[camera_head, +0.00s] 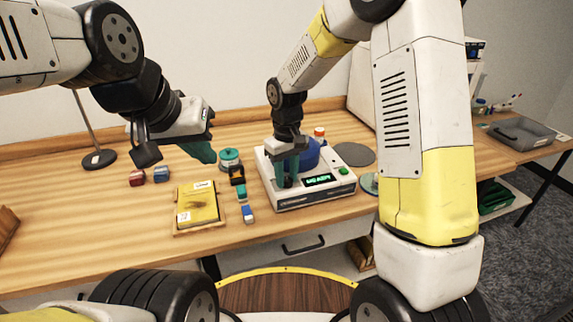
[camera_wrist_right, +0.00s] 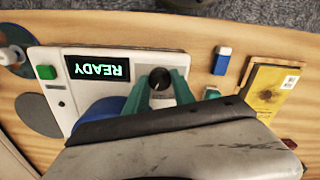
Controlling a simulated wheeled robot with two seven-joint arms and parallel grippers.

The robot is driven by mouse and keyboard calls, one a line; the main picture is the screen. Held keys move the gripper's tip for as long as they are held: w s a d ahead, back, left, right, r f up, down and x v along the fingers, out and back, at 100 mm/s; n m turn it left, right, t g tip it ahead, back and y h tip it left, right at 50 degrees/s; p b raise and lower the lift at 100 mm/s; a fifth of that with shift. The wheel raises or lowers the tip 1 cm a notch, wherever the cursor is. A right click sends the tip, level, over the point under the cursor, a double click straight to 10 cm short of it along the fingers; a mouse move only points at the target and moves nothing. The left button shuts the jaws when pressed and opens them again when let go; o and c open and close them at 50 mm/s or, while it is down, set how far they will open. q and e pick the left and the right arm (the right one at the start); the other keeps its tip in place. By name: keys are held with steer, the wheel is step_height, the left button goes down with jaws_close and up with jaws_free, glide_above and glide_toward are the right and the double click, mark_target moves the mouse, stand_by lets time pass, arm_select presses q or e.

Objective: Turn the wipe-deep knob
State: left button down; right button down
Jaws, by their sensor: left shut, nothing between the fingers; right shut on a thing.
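A white machine (camera_head: 317,195) with a lit READY display (camera_head: 318,180) and a green button (camera_head: 343,171) stands on the wooden table. Its dark round knob (camera_wrist_right: 160,77) shows in the right wrist view, beside the display (camera_wrist_right: 97,69). My right gripper (camera_head: 288,178) reaches down over the machine's left front corner. Its teal fingers (camera_wrist_right: 160,85) are shut on the knob, one on each side; in the head view they mostly hide it. My left gripper (camera_head: 208,157) is shut and empty, above the table left of the machine.
A blue round part (camera_head: 307,155) sits on the machine behind my right gripper. A yellow booklet on a wooden tray (camera_head: 198,207), a blue-and-white block (camera_head: 248,214) and small red and blue blocks (camera_head: 148,176) lie to the left. A lamp base (camera_head: 99,159) stands at back left.

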mark_target(287, 180)
steer(key=shift+m, duration=1.6)
steer(key=c, duration=1.1)
jaws_free()
steer(key=shift+o, duration=0.2)
step_height(287, 180, up, 7)
steer(key=shift+f, duration=0.1)
steer(key=shift+r, duration=0.5)
